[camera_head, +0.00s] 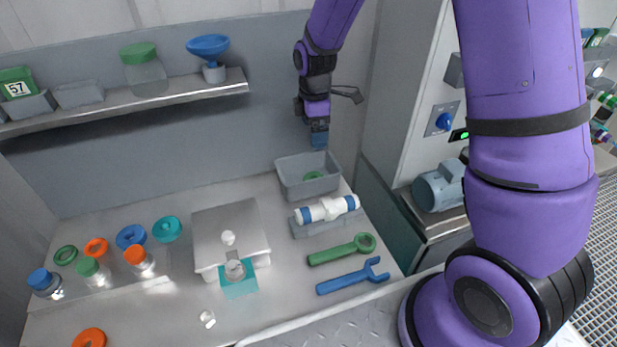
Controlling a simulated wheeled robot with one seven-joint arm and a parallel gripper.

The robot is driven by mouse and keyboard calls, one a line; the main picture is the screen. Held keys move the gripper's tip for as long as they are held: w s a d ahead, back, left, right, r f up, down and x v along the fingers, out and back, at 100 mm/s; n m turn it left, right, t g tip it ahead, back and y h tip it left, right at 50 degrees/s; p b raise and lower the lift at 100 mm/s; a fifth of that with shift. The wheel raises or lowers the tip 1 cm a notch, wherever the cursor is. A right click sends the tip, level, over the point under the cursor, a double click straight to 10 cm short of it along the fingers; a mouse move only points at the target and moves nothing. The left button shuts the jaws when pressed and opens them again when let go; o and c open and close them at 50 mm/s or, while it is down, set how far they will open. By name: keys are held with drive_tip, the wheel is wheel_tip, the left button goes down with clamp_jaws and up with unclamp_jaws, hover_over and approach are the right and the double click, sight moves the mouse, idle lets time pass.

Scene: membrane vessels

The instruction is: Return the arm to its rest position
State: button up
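My purple arm (522,130) rises large on the right side of the head view and bends over to the bench. My gripper (319,139) points down above the grey bin (308,186) at the back right of the bench. I cannot tell whether that is the fingers or something held, nor whether the fingers are open.
A white and blue cylinder (327,209) lies in a grey cradle. Green (342,250) and blue (352,276) wrenches lie in front. Capped bottles and coloured rings stand at left. A shelf (130,105) holds a blue funnel (208,47). A cabinet (405,100) stands right of the bench.

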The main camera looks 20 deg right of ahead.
drive_tip(key=shift+r, duration=0.45)
drive_tip(key=shift+r, duration=0.1)
drive_tip(key=s+d+r+m+t, duration=0.1)
drive_tip(key=s+d+r+m, duration=0.1)
drive_tip(key=s+r+m, duration=0.45)
drive_tip(key=s+d+r+m+t, duration=0.15)
drive_tip(key=s+r, duration=0.25)
drive_tip(key=r, duration=0.6)
drive_tip(key=s+d+r+m+t, duration=0.1)
drive_tip(key=s+r+m, duration=0.3)
drive_tip(key=s, duration=0.5)
drive_tip(key=s+d+r+m+t, duration=0.1)
drive_tip(key=s+r+m, duration=0.3)
drive_tip(key=s, duration=0.5)
drive_tip(key=shift+s+d+r+m+t, duration=0.15)
drive_tip(key=shift+s+d+m+t, duration=0.2)
drive_tip(key=shift+d, duration=0.5)
drive_tip(key=shift+s, duration=0.15)
